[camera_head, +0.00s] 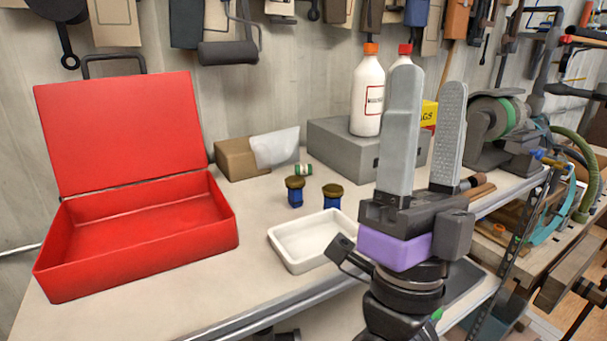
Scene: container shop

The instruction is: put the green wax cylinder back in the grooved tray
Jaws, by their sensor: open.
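A small green cylinder with a pale band (303,169) lies at the back of the bench, beside a cardboard box. It looks like the green wax cylinder, but it is too small to be sure. A shallow white tray (292,262) sits near the bench's front edge and looks empty; I cannot make out grooves in it. My gripper (430,84) is in the right foreground with its two grey fingers pointing up, apart and empty. It hides the tray's right end and part of the bench behind it.
An open red case (140,255) fills the left of the bench. Two blue jars with brownish lids (295,191) (332,196) stand between the tray and the green cylinder. A grey box (335,150) with a white bottle (368,95) stands behind. A grinder (490,120) is at right.

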